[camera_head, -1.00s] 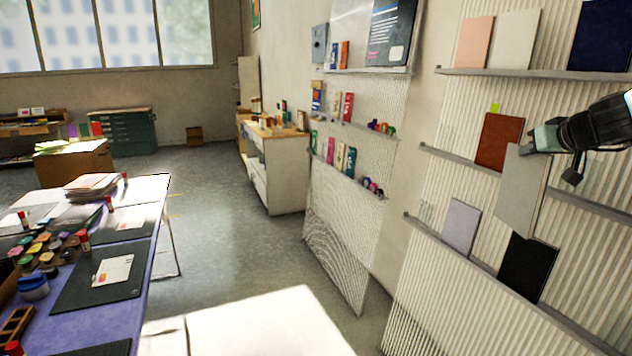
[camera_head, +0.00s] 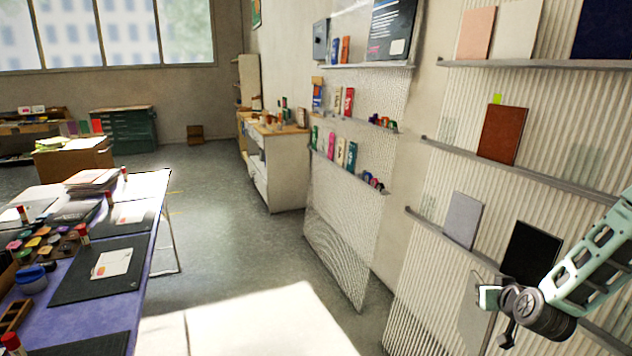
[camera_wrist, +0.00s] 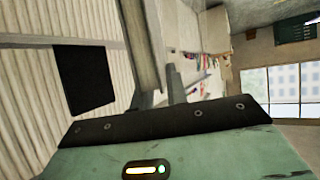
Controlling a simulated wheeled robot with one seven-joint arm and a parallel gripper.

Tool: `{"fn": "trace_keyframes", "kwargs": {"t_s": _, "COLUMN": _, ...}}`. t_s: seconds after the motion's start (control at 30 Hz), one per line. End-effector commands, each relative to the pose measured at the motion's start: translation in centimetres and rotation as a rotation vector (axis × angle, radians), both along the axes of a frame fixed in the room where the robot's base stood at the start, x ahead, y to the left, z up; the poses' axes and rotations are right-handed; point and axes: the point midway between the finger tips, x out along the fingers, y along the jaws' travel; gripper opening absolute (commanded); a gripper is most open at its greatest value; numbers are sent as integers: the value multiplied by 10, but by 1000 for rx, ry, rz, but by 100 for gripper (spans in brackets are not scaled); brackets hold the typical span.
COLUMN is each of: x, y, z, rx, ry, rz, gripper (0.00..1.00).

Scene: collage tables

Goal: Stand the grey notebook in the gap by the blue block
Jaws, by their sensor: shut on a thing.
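My gripper (camera_head: 488,298) is low in front of the ribbed display panel at the right in the head view, below and left of a black notebook (camera_head: 530,250). It is shut on the grey notebook (camera_head: 474,322), which hangs below the fingers and is partly hidden by them. In the wrist view the grey notebook (camera_wrist: 140,45) shows nearly edge-on, as a narrow slab running up from the gripper. The black notebook also shows in the wrist view (camera_wrist: 82,78), to the left of the held one. I cannot make out the blue block for certain.
A lavender-grey notebook (camera_head: 463,220) leans on the lower ledge, a brown one (camera_head: 502,134) on the ledge above. A second panel (camera_head: 345,215) holds small coloured books. A table (camera_head: 115,300) with mats stands at left; the floor (camera_head: 235,220) between is clear.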

Motion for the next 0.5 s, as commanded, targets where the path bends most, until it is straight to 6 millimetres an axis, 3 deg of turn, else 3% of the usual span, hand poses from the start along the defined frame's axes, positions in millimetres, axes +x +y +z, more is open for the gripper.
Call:
{"fn": "trace_keyframes", "kwargs": {"t_s": 0.03, "x": -14, "y": 20, "z": -22, "rx": 4, "ry": 8, "rz": 25, "gripper": 0}}
{"fn": "trace_keyframes", "kwargs": {"t_s": 0.2, "x": -52, "y": 65, "z": -53, "rx": 2, "ry": 3, "rz": 68, "gripper": 0}}
{"fn": "trace_keyframes", "kwargs": {"t_s": 0.37, "x": -73, "y": 87, "z": -61, "rx": -1, "ry": -1, "rz": 85, "gripper": 0}}
{"fn": "trace_keyframes", "kwargs": {"t_s": 0.5, "x": -96, "y": 92, "z": -53, "rx": -2, "ry": -1, "rz": 86, "gripper": 0}}
